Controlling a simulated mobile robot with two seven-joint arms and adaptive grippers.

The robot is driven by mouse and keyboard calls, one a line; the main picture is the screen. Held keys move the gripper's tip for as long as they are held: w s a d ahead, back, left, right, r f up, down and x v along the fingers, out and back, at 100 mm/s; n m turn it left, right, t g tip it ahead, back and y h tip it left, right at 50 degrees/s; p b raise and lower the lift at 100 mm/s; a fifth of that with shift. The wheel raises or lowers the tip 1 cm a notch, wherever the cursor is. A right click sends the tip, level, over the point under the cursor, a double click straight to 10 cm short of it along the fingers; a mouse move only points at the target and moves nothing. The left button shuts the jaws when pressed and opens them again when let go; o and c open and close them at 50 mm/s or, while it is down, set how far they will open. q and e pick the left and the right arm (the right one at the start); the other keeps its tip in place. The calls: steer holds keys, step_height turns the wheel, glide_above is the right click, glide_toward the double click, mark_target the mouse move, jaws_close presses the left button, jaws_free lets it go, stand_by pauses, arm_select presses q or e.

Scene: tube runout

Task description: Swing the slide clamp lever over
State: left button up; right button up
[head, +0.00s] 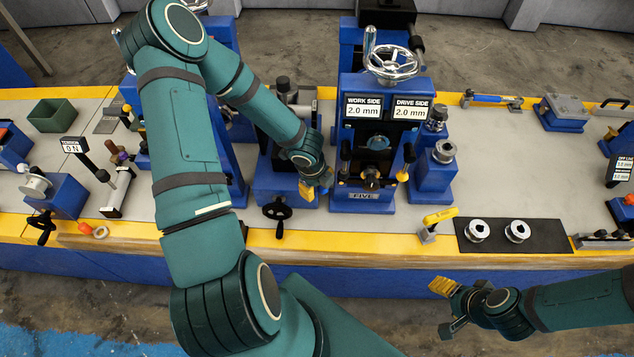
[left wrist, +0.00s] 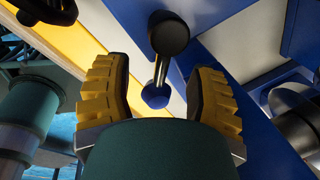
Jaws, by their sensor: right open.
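My right gripper (head: 448,306) is open and empty in front of the table's front edge.
A black handwheel (head: 277,211) sits just left of my left gripper. A yellow-handled clamp (head: 439,217) and a black mat (head: 548,236) with two metal rollers lie to the right. A green bin (head: 52,115) stands far left. Bare table lies behind the mat.

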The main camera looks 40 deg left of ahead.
arm_select(q)
steer(key=shift+a, duration=0.15)
steer(key=shift+r, duration=0.3)
step_height(320, 180, up, 11)
steer(key=s, duration=0.2)
steer(key=shift+s, duration=0.15)
